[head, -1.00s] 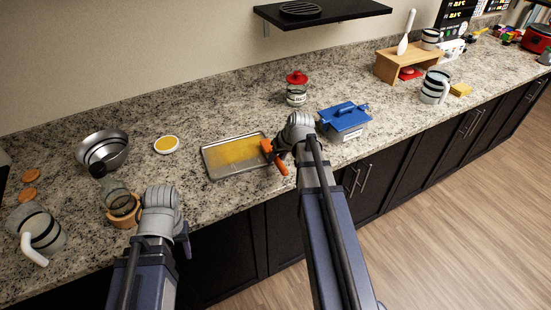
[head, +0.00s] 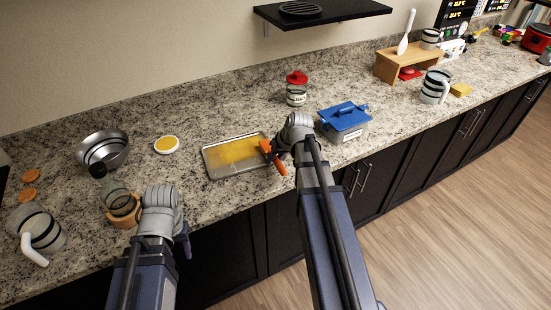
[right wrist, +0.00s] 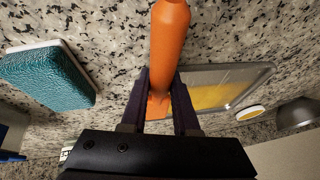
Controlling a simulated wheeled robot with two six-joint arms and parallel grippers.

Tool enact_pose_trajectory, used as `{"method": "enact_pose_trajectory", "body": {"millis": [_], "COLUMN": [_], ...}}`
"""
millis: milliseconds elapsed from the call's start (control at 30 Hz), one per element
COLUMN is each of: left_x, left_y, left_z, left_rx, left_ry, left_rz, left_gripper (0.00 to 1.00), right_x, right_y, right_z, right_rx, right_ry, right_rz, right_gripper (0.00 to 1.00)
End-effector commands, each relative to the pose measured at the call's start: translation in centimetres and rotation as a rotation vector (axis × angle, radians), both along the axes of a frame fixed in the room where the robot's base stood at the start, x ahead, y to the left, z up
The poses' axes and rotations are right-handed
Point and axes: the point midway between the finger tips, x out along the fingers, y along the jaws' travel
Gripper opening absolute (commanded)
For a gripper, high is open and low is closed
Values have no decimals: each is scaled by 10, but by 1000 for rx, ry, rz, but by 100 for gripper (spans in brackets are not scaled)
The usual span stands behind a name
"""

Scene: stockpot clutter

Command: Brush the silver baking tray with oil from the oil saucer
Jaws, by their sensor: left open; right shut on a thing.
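The silver baking tray (head: 212,177) lies on the counter, with a yellow oil layer over much of its inside. The oil saucer (head: 166,144), white with yellow oil, stands left of the tray, apart from it. My right gripper (head: 275,152) is shut on the orange brush (head: 279,166) at the tray's right end. The right wrist view shows the brush's orange handle (right wrist: 170,40) between the fingers, with the tray (right wrist: 240,75) beyond. The bristles are hidden, so contact with the tray cannot be told. My left gripper (head: 184,240) is open and empty at the counter's front edge.
A blue-lidded box (head: 345,120) stands close right of my right gripper. A red-lidded jar (head: 297,90) is behind the tray. A metal bowl (head: 103,150), a wooden-based glass vessel (head: 122,205) and a striped pitcher (head: 38,230) are at left.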

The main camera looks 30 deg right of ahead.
Motion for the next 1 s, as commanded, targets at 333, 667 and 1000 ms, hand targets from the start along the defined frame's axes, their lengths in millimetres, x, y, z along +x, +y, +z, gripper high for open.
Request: {"method": "enact_pose_trajectory", "body": {"millis": [333, 667, 1000], "left_x": [0, 0, 0], "left_y": [0, 0, 0], "left_z": [0, 0, -1], "left_rx": [0, 0, 0], "left_ry": [0, 0, 0], "left_rz": [0, 0, 0], "left_gripper": [50, 50, 50], "right_x": [1, 3, 4], "right_y": [38, 45, 74], "right_z": [0, 0, -1], "right_rx": [1, 1, 1], "right_ry": [0, 0, 0], "right_rz": [4, 0, 4], "right_gripper": [0, 0, 0]}}
